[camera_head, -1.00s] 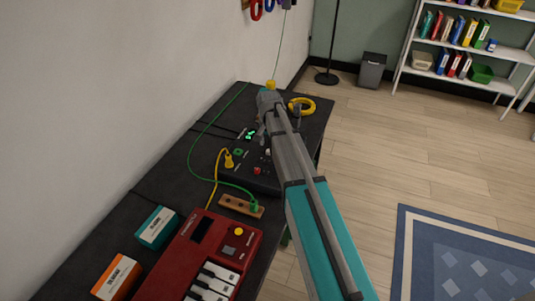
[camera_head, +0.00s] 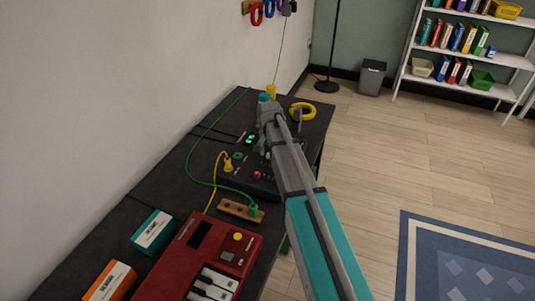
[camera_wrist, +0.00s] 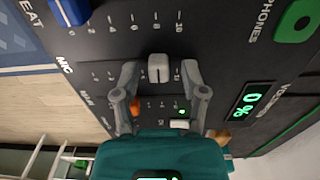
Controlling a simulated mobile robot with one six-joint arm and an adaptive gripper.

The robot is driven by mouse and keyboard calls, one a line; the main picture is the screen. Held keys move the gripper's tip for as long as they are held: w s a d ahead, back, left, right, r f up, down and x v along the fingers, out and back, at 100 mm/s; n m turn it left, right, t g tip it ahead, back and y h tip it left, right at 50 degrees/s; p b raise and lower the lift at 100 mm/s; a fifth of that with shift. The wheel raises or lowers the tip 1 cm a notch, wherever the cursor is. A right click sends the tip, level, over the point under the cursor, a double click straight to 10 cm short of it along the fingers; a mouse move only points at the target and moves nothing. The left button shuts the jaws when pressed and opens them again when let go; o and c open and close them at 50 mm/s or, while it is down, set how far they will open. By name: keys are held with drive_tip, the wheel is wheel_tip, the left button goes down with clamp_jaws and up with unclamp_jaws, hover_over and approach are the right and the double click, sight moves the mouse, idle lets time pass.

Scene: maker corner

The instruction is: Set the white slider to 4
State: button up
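The white slider (camera_wrist: 159,67) shows in the wrist view as a pale knob on the dark mixer panel (camera_wrist: 215,20). It sits toward the 10 end of its numbered scale. My gripper (camera_wrist: 159,74) has one finger on each side of the knob, with a visible gap on both sides, so it is open. Whether the fingertips are down at knob height is hard to tell. In the head view, my wrist is over the mixer (camera_head: 233,178) and hides part of it, including the white slider.
In the wrist view, a blue slider (camera_wrist: 70,12), an orange knob (camera_wrist: 135,107) and another pale knob (camera_wrist: 180,124) are nearby. Yellow and green cables, a red keyboard (camera_head: 187,262) and yellow headphones (camera_head: 303,110) share the table.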

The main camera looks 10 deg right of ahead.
clamp_jaws()
drive_tip(key=shift+s+d, duration=0.55)
drive_tip(key=shift+d, duration=0.25)
drive_tip(key=shift+s+d, duration=0.5)
drive_tip(key=shift+d, duration=0.25)
drive_tip(key=shift+o, duration=1)
unclamp_jaws()
